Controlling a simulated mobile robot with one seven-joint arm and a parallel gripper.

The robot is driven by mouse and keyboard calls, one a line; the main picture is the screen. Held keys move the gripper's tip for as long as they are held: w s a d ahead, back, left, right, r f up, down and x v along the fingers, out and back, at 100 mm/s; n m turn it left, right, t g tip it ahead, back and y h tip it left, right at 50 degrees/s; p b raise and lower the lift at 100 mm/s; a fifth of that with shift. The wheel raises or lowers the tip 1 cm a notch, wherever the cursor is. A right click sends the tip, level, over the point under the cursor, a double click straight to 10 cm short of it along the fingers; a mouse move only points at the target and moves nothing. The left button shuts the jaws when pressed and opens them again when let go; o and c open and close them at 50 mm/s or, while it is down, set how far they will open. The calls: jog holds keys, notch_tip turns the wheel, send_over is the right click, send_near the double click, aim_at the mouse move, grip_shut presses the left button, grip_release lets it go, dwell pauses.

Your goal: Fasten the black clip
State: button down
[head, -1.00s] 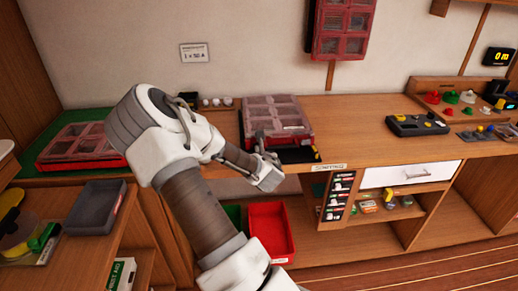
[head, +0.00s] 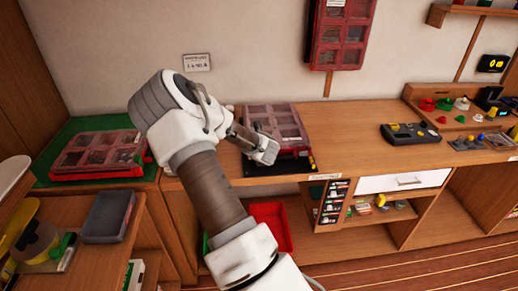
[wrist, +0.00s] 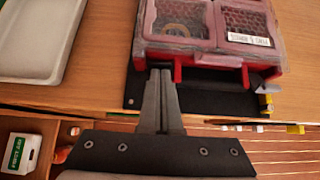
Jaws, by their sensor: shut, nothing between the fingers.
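A red case with a clear lid (head: 285,117) lies on the workbench, with its front edge towards me. In the wrist view its front side (wrist: 205,57) shows two red tabs that hang down over a black mat (wrist: 215,92). I cannot make out a separate black clip; dark parts at the case's front-left blend with my fingers. My gripper (wrist: 160,76) is shut and empty. Its fingertips are at the front-left corner of the case, beside the left red tab; I cannot tell whether they touch. In the head view my wrist covers the case's front left.
A second red case (head: 97,150) lies on a green mat to the left. A white tray (wrist: 38,40) is left of the fingers in the wrist view. A red bin (head: 270,222) stands below the bench. A dark control box (head: 410,133) is to the right, with bare bench between.

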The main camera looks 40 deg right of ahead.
jog(key=shift+w+d+r+g+y+p, duration=0.3)
jog(key=shift+w+r+g+p, duration=0.15)
jog(key=shift+p, duration=0.4)
jog(key=shift+w+d+r, duration=0.25)
jog(key=shift+w+d, duration=0.05)
jog(key=shift+w, duration=0.25)
jog(key=shift+s, duration=0.1)
jog(key=shift+r, duration=0.1)
jog(key=shift+r+p, duration=0.55)
jog(key=shift+r, duration=0.15)
jog(key=shift+s+a, duration=0.1)
jog(key=shift+a, duration=0.15)
